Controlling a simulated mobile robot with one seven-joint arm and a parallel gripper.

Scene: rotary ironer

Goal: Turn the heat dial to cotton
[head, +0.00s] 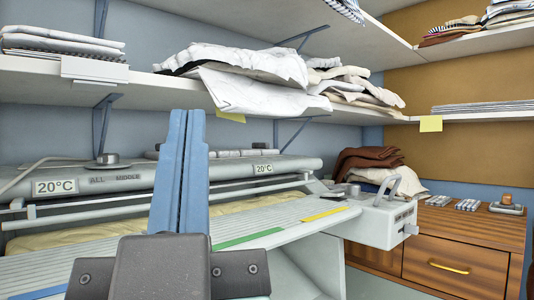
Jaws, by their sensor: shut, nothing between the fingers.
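The rotary ironer (300,168) runs across the view with its grey padded roller. A pale control box (375,220) sits at its right end, with a small knob (411,229) and lettering too small to read. I cannot tell whether this knob is the heat dial or where it points. A dark round knob (107,158) sits on the roller's left top, above the words ALL and MIDDLE. Two labels read 20°C, one at left (54,187) and one at right (263,169). My gripper (187,114) has its blue fingers shut and empty, upright before the ironer, hiding part of it.
A striped feed board (290,219) with green and yellow strips lies in front of the roller. Shelves (180,88) with folded linen hang above. A wooden cabinet (460,262) stands at right with small items on top. Brown and white cloths (368,160) are piled behind the control box.

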